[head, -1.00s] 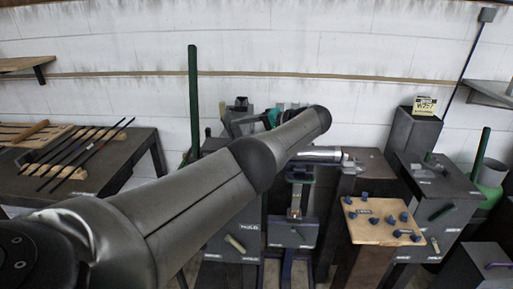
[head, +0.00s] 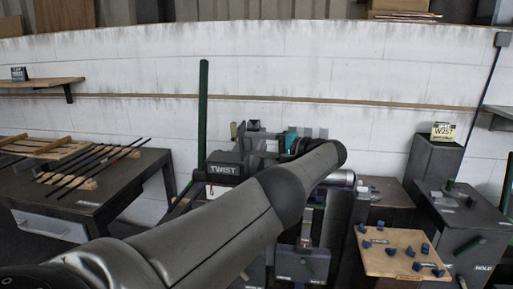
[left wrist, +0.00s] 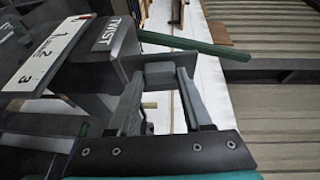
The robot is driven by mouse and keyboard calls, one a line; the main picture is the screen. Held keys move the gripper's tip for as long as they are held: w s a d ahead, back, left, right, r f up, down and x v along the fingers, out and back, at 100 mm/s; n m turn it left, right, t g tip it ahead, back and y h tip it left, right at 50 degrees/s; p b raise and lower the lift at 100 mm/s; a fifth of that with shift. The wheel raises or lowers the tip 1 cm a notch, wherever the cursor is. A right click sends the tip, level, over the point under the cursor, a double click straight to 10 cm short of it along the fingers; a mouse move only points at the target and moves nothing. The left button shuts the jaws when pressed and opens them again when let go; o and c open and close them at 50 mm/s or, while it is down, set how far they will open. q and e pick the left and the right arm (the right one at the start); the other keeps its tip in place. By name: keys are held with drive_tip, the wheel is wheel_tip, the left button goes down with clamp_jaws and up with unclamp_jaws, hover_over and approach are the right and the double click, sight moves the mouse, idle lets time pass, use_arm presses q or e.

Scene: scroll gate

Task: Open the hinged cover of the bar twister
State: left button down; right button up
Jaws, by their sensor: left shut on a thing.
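The bar twister (head: 222,170) is the dark machine marked TWIST, left of my forearm's far end in the head view. In the left wrist view its dark body (left wrist: 118,36) is at upper left, with a white plate numbered 1, 2, 3 (left wrist: 42,53) and a green lever (left wrist: 185,42). My left gripper (left wrist: 160,76) is shut on a grey piece beside the twister, seemingly part of its hinged cover. Its teal part (head: 290,140) shows in the head view. My forearm hides much of the machine, and I cannot tell how far the cover is open. My right gripper is not in view.
A dark table (head: 112,205) with several rods stands at left. A wooden board with blue knobs (head: 385,262) and dark cabinets (head: 432,165) stand at right. A white wall (head: 300,60) closes the back.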

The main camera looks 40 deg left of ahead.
use_arm(q)
drive_tip(key=shift+w+r, duration=0.1)
drive_tip(key=shift+c, duration=1.6)
unclamp_jaws()
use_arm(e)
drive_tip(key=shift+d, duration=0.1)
